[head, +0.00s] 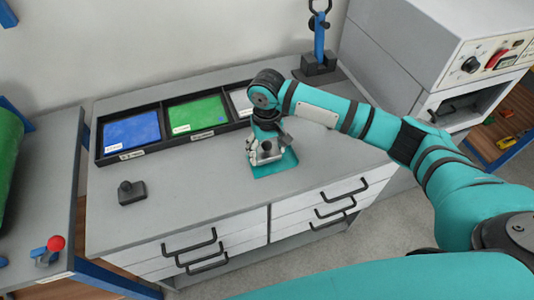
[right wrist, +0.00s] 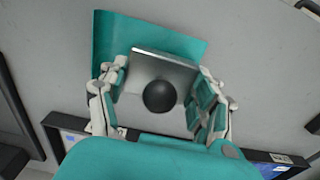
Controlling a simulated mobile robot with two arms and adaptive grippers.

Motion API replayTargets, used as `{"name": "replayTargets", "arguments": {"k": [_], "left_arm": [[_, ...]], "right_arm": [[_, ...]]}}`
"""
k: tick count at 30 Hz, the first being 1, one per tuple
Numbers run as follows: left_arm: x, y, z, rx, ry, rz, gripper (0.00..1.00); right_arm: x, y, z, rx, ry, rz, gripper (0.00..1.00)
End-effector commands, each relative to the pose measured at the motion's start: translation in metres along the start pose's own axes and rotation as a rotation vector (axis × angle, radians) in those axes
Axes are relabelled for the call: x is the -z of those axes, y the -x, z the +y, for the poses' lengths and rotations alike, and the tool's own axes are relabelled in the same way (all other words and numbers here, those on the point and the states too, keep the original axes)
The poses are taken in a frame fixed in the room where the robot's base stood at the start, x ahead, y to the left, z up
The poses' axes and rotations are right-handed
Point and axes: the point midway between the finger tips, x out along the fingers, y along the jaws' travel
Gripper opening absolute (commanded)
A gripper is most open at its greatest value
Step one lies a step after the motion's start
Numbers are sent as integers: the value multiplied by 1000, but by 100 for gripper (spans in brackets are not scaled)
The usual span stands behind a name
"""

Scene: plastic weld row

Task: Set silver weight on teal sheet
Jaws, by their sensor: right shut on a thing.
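The teal sheet (head: 286,163) lies on the grey workbench, and it also shows in the right wrist view (right wrist: 110,38). The silver weight (right wrist: 150,68), a square metal block with a black ball knob, is over the sheet and turned slightly against it. My right gripper (head: 264,156) points down over the sheet, shut on the weight, with a finger on either side of it in the right wrist view (right wrist: 160,100). The gripper mostly hides the weight in the head view. I cannot tell whether the weight touches the sheet. My left gripper is not in view.
A black rack (head: 127,155) with blue (head: 131,131), green (head: 196,114) and whitish (head: 241,102) sheets stands along the back. A dark knobbed weight (head: 132,194) sits at the bench's left. A blue upright device (head: 319,58) stands at the back right. The front middle is clear.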

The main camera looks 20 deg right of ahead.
Motion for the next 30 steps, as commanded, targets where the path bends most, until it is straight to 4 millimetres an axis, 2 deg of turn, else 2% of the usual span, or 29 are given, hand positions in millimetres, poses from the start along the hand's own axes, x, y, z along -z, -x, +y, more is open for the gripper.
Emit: {"name": "replayTargets", "arguments": {"k": [3, 6, 17, 18, 22, 30], "left_arm": [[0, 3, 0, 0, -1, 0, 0], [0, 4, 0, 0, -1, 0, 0], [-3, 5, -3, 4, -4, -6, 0], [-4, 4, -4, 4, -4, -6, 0], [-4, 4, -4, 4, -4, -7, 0], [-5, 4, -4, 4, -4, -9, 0]], "right_arm": [[-1, -15, 0, -1, 0, -1, 8], [0, -22, 0, 1, 0, 1, 8], [0, -25, -1, 1, -1, 1, 8], [-1, -26, 0, -1, -1, -1, 70], [-1, -26, 0, -1, 0, -1, 87], [-1, -26, 0, -1, 0, 0, 89]]}}
